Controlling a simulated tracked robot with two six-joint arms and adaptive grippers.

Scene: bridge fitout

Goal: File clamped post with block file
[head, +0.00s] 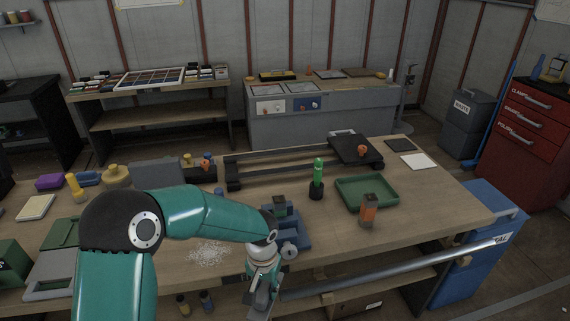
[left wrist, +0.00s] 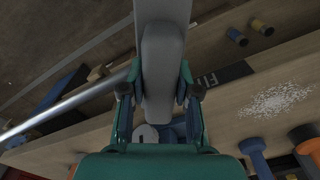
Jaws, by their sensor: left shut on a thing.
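My left gripper (head: 263,284) hangs at the front edge of the workbench, in front of the blue vise (head: 292,236). It is shut on a grey block file (left wrist: 163,75), which runs lengthwise between the two fingers (left wrist: 160,95) in the left wrist view. In the head view the file shows only partly below the fingers. A dark post (head: 280,203) stands up at the vise, behind my left wrist. The file is apart from the post. In the left wrist view the vise is mostly hidden by the gripper. My right gripper is not in view.
Pale filings (head: 210,253) lie on the bench left of the vise. A dark label (left wrist: 224,75) lies on the front edge. Bare bench top is right of the vise.

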